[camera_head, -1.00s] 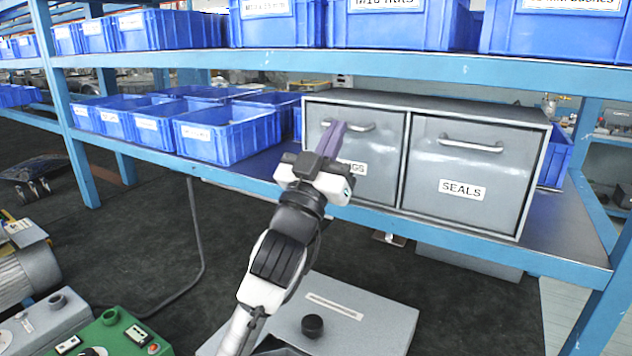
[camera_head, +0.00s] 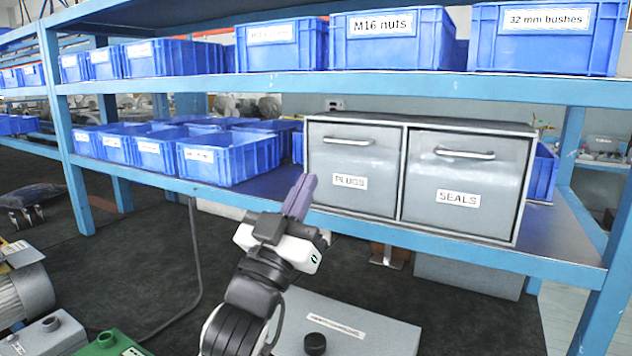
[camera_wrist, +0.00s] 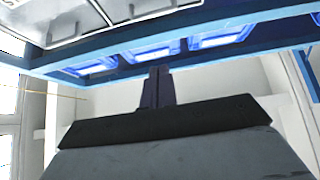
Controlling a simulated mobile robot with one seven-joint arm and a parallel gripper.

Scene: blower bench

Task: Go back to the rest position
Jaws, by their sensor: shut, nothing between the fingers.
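My gripper (camera_head: 299,196) is in front of the lower shelf, left of and below the grey drawer cabinet (camera_head: 402,121). Its purple fingers are together with nothing between them, and they look apart from the cabinet. The fingers also show in the wrist view (camera_wrist: 157,88). The cabinet has a PLUGS drawer (camera_head: 350,200) and a SEALS drawer (camera_head: 458,212), each with a bar handle. Both drawers look shut.
The blue shelf edge (camera_head: 450,238) runs behind my gripper. Blue bins (camera_head: 225,168) stand on the lower shelf, and labelled bins (camera_head: 385,42) stand above. A grey box with a black knob (camera_head: 375,335) is below my arm. A motor (camera_head: 25,290) and green unit are at lower left.

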